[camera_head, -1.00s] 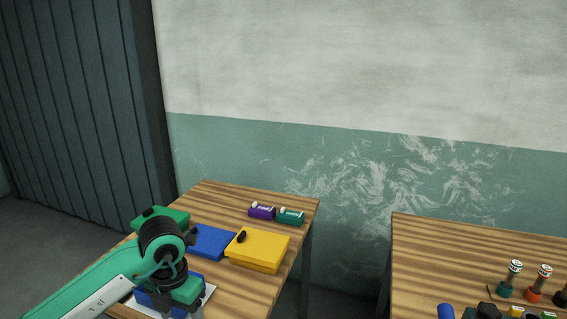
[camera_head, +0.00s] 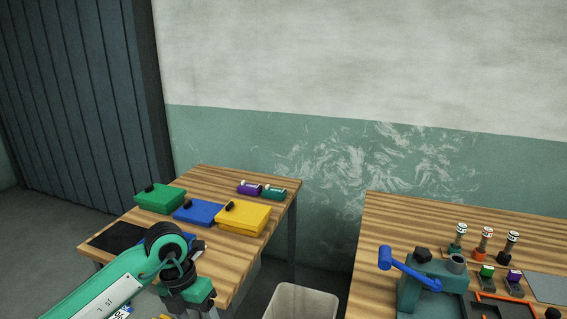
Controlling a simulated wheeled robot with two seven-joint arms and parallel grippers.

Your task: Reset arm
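My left arm comes in from the lower left in the head view, green with black joints. Its wrist (camera_head: 186,285) is at the front edge of the left table (camera_head: 215,262). The fingers of my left gripper are cut off by the bottom edge of the picture, so its opening and any held thing are hidden. My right arm and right gripper are not in view.
On the left table are green (camera_head: 160,198), blue (camera_head: 198,212) and yellow boxes (camera_head: 243,217), plus small purple (camera_head: 249,188) and teal boxes (camera_head: 273,193). A white bin (camera_head: 302,300) stands between the tables. The right table (camera_head: 385,213) holds a blue-handled device (camera_head: 427,278) and several knobbed posts.

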